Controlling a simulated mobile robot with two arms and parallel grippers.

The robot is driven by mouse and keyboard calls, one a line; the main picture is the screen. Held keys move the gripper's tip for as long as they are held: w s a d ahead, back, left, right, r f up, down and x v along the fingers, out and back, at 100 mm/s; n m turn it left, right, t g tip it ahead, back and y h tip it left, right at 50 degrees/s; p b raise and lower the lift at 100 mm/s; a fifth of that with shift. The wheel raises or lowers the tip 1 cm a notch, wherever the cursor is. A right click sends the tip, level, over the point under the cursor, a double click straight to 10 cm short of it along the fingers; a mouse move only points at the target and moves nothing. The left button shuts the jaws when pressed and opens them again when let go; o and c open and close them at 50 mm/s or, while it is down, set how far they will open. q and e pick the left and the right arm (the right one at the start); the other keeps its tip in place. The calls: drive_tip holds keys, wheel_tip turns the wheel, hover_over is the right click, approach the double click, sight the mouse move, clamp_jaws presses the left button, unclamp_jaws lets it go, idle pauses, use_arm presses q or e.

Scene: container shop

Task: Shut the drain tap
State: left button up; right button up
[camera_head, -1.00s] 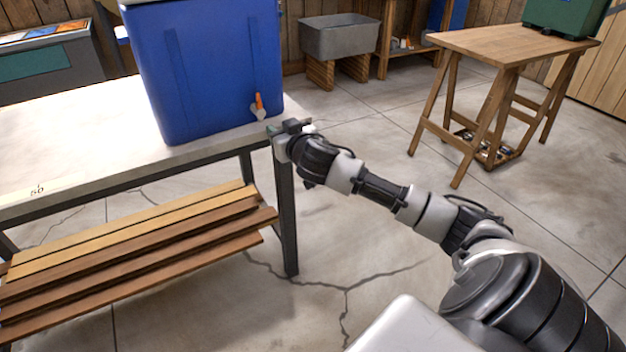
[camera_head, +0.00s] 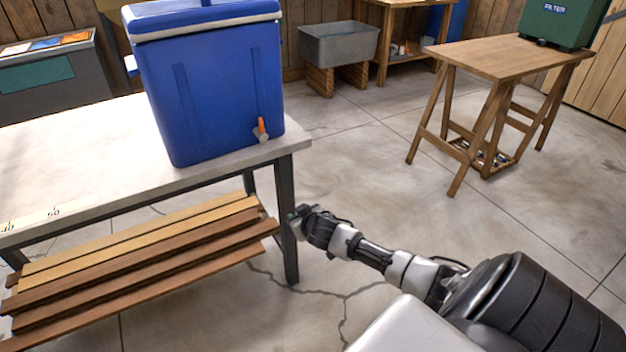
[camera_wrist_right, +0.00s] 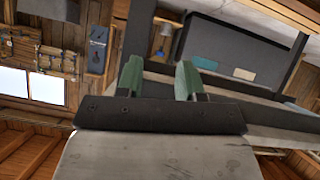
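The drain tap (camera_head: 262,129) has an orange lever standing roughly upright above a small pale spout. It sits low on the front face of the blue cooler (camera_head: 215,85), near its right corner. The cooler stands on the right end of the pale-topped table (camera_head: 100,150), with its lid shut. My right gripper (camera_head: 293,215) is below the tabletop, close to the table's right front leg and apart from the tap. In the right wrist view its two green fingers (camera_wrist_right: 158,78) are spread with nothing between them. My left gripper is out of view.
Wooden slats (camera_head: 150,255) lie on the table's lower shelf. A wooden trestle table (camera_head: 500,55) with a green box (camera_head: 558,25) stands at the right. A grey basin (camera_head: 338,45) stands at the back. The concrete floor between is mostly clear.

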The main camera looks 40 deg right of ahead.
drive_tip(key=s+a+f+g+p, duration=0.2)
drive_tip(key=s+f+p, duration=0.1)
drive_tip(key=s+f, duration=0.4)
wheel_tip(320, 180, down, 2)
drive_tip(key=shift+s+f+n+g+y, duration=0.2)
drive_tip(key=shift+f+n+g+y, duration=0.1)
drive_tip(key=shift+n, duration=0.1)
